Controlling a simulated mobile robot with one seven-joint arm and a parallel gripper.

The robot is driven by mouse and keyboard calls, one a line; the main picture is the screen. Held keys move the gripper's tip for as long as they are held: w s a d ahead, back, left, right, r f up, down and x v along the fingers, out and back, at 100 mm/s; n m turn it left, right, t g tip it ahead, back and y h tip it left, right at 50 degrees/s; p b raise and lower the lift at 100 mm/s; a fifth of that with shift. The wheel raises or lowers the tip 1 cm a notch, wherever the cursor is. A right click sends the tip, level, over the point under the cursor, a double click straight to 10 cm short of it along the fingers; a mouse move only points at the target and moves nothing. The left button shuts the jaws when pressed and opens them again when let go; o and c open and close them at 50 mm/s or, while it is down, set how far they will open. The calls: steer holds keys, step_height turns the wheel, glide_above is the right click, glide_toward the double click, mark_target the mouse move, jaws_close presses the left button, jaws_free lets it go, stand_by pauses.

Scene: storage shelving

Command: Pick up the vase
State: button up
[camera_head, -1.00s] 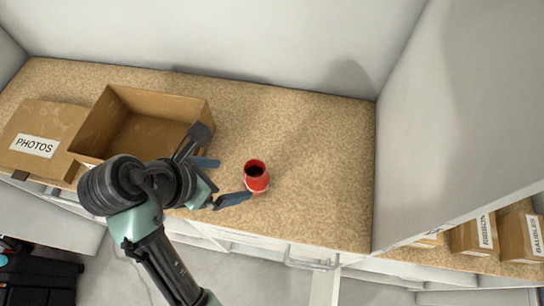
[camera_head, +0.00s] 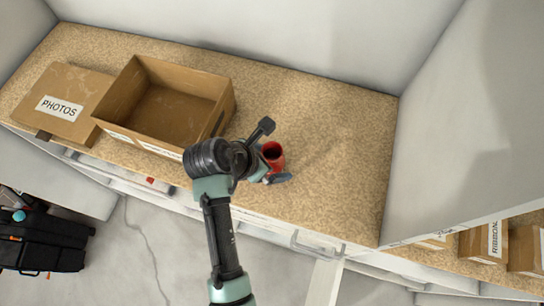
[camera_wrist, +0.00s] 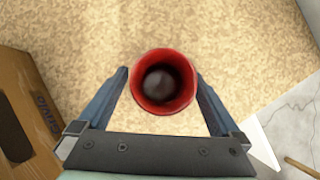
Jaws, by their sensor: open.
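A small red vase (camera_head: 274,153) with a dark round opening stands upright on the speckled tan counter, partly hidden by my gripper in the head view. In the wrist view the vase (camera_wrist: 163,81) is seen from above, its rim between my fingertips. My gripper (camera_wrist: 162,80) is open, with one blue-grey finger on each side of the vase. A narrow gap of counter shows by the left finger; the right finger looks close to the vase. I cannot tell whether either finger touches it.
An open cardboard box (camera_head: 165,103) stands left of my gripper, with a closed box labelled PHOTOS (camera_head: 62,102) beyond it. A grey wall panel (camera_head: 455,130) bounds the counter on the right. The counter (camera_head: 345,145) between vase and panel is clear.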

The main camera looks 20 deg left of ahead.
steer(key=c, duration=1.4)
steer(key=shift+r, duration=0.15)
steer(key=shift+c, duration=0.2)
